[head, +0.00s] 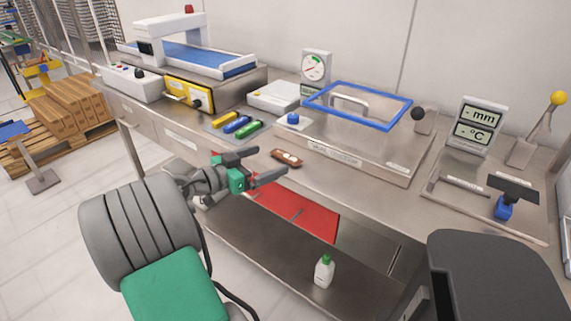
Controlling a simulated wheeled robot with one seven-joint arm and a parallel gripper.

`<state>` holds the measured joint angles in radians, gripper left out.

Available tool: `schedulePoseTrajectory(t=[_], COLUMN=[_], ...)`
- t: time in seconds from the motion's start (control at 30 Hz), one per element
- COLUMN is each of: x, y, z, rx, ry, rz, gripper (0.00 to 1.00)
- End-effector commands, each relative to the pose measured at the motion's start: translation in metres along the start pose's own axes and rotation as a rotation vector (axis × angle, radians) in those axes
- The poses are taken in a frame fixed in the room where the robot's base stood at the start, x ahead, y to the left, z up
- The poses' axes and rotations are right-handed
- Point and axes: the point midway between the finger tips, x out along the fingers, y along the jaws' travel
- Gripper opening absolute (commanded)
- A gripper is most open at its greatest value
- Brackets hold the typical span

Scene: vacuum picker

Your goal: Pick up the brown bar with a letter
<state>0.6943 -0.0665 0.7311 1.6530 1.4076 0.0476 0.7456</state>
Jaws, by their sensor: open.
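The brown bar (287,158) lies on the steel bench near its front edge, with a small pale patch on top; any letter is too small to read. My gripper (262,165) is open and empty, just left of the bar. Its two dark fingers point right toward the bar, one further back and one nearer the front. The gripper appears apart from the bar, but its exact height above the bench is hard to tell.
Yellow, blue and green bars (236,124) lie on a grey mat behind the gripper. A steel box (340,150) with a blue frame (358,105) stands right of the brown bar. A conveyor (190,58) is at back left. A white bottle (324,271) stands on the lower shelf.

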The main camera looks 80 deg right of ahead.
Motion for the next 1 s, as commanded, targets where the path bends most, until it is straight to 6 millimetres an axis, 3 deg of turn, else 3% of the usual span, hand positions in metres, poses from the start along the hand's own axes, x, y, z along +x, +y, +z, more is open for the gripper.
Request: schedulePoseTrajectory(t=[0.3,0.57,1.0], x=[0.051,0.055,0.055], y=[0.002,0.001,0.001], z=[0.005,0.005,0.005], rx=[0.000,-0.001,-0.002], ry=[-0.003,-0.004,-0.004], rz=[0.002,-0.003,-0.003], gripper=[1.00,1.00,0.64])
